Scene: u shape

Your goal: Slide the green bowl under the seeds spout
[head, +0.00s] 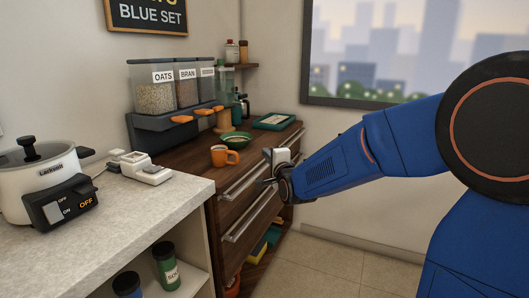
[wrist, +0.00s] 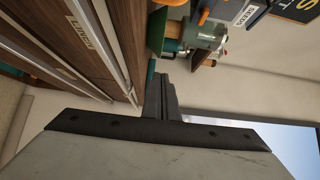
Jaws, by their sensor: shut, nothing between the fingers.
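The green bowl (head: 235,142) sits upright on the wooden cabinet top, behind the orange mug and in front of the dispenser. In the wrist view a green piece that looks like the bowl (wrist: 157,28) shows at the top. The dispenser has three bins; the rightmost bin's label (head: 207,72) is too small to read in the head view, but a label reading SEEDS (wrist: 245,15) shows in the wrist view. Its orange spout (head: 218,107) is above and behind the bowl. My gripper (head: 268,168) is shut and empty beside the cabinet's front edge, apart from the bowl; its fingers (wrist: 160,92) are together.
The orange mug (head: 224,156) stands near the cabinet's front edge, close to the bowl. A tan wooden piece (head: 225,120) stands below the right spout. A teal tray (head: 273,121) lies to the right, with a coffee pot (head: 240,107) behind. Drawer handles (head: 240,183) project from the front.

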